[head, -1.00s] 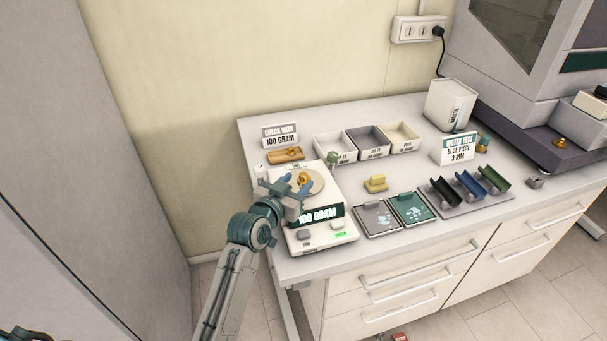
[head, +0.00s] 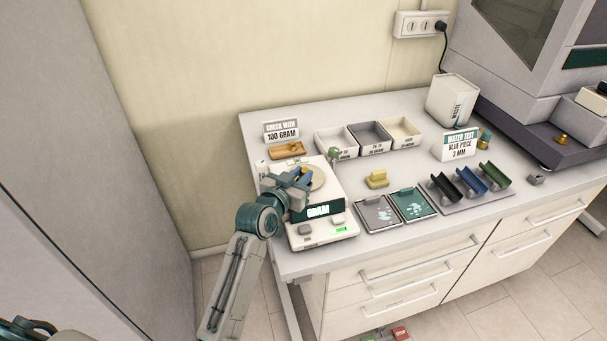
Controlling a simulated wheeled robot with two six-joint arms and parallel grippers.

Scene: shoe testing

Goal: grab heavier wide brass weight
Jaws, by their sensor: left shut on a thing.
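My left gripper (head: 303,176) is over the scale's round pan (head: 318,178), at its left part. It is shut on the wide brass weight, of which only a small gold patch (head: 304,170) shows between the fingers. Whether the weight is clear of the pan is hard to tell. The white scale (head: 322,235) shows "GRAM" on its dark display (head: 318,211), with the part to the left not readable. A smaller brass piece (head: 294,148) sits on a wooden block (head: 283,153) behind the scale. My right gripper is not in view.
A "100 gram" sign (head: 281,131) stands behind the wooden block. Open sorting trays (head: 336,143) are at the back. A yellow block (head: 376,179), two flat pads (head: 377,214) and coloured cradles (head: 469,185) lie to the right. A green-topped piece (head: 334,154) is near the scale's back right corner.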

